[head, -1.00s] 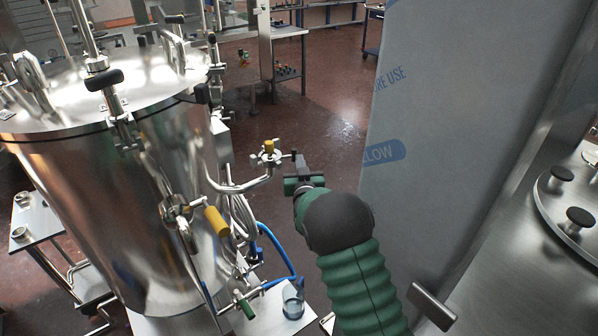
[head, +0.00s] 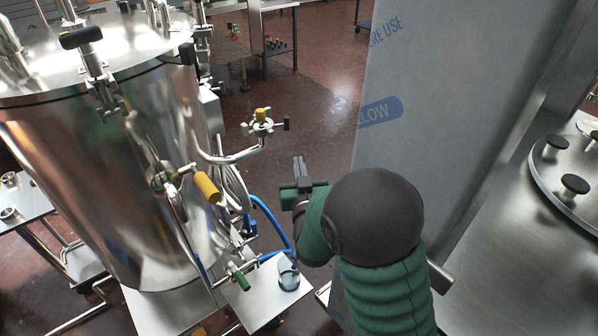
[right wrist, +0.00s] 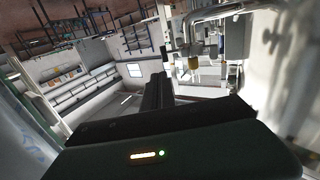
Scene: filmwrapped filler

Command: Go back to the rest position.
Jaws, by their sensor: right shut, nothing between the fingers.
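My right gripper (head: 299,168) is in the lower middle of the head view, on a green-sleeved arm that comes in from the bottom. Its dark fingers are shut together with nothing between them. They also show shut in the right wrist view (right wrist: 158,82). The gripper is below and right of a valve with a yellow cap (head: 261,115) on a bent steel pipe of the tank, and apart from it. In the right wrist view the pipe and its yellow-capped valve (right wrist: 193,62) are at the upper right. My left gripper is not in view.
A large steel tank (head: 110,190) stands at left, with a yellow-handled valve (head: 207,188) and blue hose (head: 272,215). A tall grey panel (head: 440,110) is at right, beside a steel surface (head: 510,260).

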